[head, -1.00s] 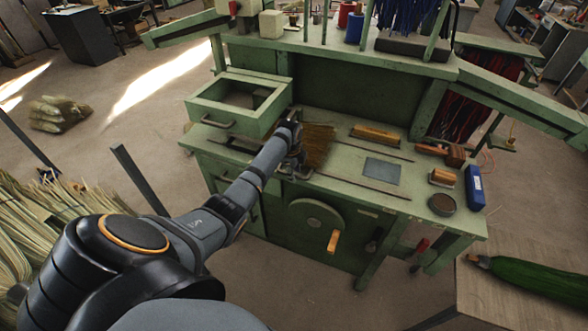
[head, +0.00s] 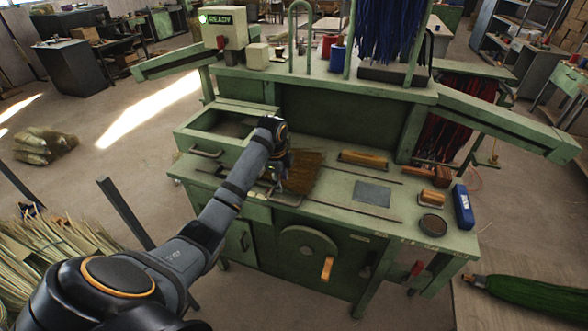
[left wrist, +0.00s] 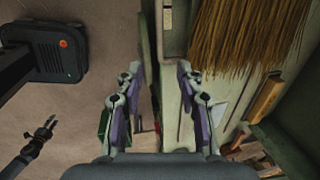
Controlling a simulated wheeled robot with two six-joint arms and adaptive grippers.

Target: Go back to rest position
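My left gripper (head: 279,165) hangs over the green workbench (head: 335,207), just left of a bundle of straw bristles (head: 304,172) in the head view. In the left wrist view, its fingers (left wrist: 158,78) are spread apart with nothing between them. The straw (left wrist: 243,35) shows there at the upper right, apart from the fingers. How the straw is held on the bench is hidden.
An open drawer box (head: 213,137) stands left of the gripper. A wooden-handled brush (head: 363,160), a blue box (head: 463,207) and a round tin (head: 432,225) lie to the right. A machine box (head: 222,27) reads READY. Straw bundles (head: 50,250) stand at lower left.

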